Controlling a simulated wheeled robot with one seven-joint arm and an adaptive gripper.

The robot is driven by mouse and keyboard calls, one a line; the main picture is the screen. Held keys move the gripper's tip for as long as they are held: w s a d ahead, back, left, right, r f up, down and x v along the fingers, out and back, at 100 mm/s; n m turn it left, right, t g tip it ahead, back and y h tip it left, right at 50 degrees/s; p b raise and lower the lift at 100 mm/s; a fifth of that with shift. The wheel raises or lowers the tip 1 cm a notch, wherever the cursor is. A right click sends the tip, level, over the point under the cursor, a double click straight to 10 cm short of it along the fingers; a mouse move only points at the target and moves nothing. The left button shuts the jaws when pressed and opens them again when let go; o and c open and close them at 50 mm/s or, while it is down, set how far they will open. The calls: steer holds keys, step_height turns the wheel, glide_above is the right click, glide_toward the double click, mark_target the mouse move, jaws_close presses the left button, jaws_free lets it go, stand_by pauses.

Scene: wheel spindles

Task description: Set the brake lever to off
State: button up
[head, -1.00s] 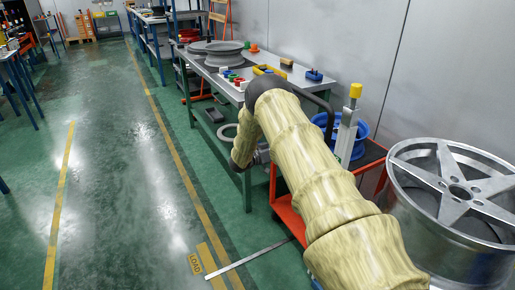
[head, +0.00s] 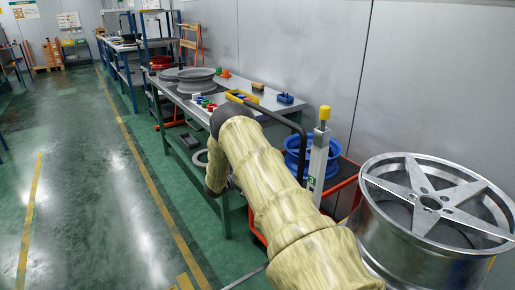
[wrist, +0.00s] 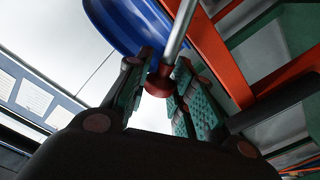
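In the wrist view a grey rod (wrist: 181,30) with a dark red knob (wrist: 159,82) at its end appears to be the brake lever. My gripper (wrist: 163,62) has one finger on each side of the knob, with the fingertips very close to it. I cannot tell whether both pads press on it. In the head view my pale, sleeved arm hides the lever and the gripper. No off mark can be read.
An orange-red trolley frame (wrist: 218,52) and a blue rim (wrist: 128,22) are close to the gripper. In the head view, a post with a yellow top (head: 324,113) and a large silver wheel (head: 436,203) stand right of my arm. A workbench (head: 268,103) is behind; the floor at left is clear.

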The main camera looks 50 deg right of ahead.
steer(key=o, duration=0.4)
steer(key=shift+w, duration=0.1)
steer(key=v, duration=1.2)
stand_by(0.3)
